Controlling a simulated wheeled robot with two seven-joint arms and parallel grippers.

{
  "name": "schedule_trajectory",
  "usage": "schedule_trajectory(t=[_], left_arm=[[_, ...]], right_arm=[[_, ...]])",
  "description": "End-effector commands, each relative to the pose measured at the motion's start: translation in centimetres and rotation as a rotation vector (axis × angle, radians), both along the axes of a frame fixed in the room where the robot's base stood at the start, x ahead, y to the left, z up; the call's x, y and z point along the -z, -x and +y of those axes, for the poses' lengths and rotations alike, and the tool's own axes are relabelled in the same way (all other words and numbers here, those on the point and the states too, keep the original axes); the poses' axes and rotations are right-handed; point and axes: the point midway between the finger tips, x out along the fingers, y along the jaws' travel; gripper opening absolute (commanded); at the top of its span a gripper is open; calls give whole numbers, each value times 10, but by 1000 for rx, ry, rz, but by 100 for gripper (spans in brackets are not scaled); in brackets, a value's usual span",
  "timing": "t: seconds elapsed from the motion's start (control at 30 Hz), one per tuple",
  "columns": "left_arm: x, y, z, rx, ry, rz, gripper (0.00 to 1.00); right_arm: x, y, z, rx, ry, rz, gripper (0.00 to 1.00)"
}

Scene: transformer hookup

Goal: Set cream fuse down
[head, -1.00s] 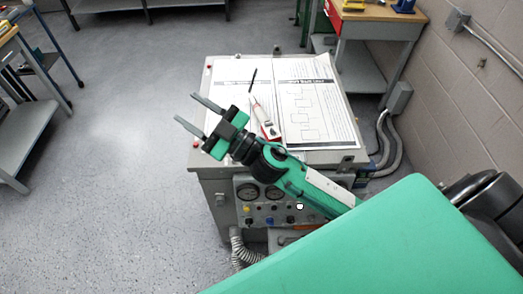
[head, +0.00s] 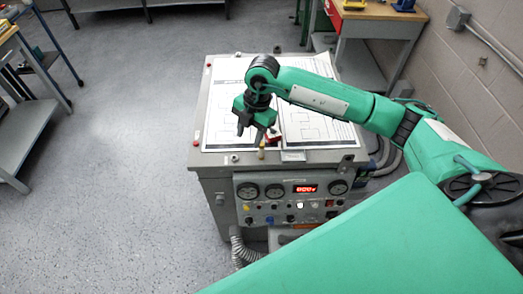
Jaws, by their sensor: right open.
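My right gripper (head: 252,132) points down over the front part of the cabinet top, with its jaws open. A small cream piece (head: 262,153), which looks like the cream fuse, is just below and beside the right-hand finger, near the cabinet's front edge. I cannot tell whether the finger touches it. My left gripper is not in view.
Printed sheets (head: 225,115) cover much of the cabinet top (head: 208,160). A red and white tool (head: 275,138) is mostly hidden behind my gripper. The front panel (head: 290,200) has gauges and a lit red display. A workbench (head: 375,22) stands behind, beside a block wall.

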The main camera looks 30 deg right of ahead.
Motion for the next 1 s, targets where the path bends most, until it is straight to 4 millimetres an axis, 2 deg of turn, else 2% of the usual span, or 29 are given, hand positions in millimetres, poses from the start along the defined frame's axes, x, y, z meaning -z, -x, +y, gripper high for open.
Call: schedule_trajectory(t=[0.03, 0.1, 0.23, 0.37, 0.53, 0.7, 0.87, 1.0], left_arm=[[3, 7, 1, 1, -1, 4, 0], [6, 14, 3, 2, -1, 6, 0], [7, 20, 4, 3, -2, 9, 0], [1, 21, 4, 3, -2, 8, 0], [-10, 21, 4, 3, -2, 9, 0], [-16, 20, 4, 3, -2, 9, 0], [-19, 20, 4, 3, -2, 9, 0], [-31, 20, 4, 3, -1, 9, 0]], right_arm=[[-3, -5, -18, 39, 72, 5, 44], [-6, -8, -37, 84, 146, 12, 44], [-7, -10, -53, 126, 211, 19, 44], [9, -10, -55, 131, 219, 26, 44], [43, -9, -53, 128, 215, 26, 44], [69, -10, -53, 128, 214, 24, 44], [78, -11, -53, 127, 214, 21, 44], [90, -13, -50, 127, 213, 25, 44]])
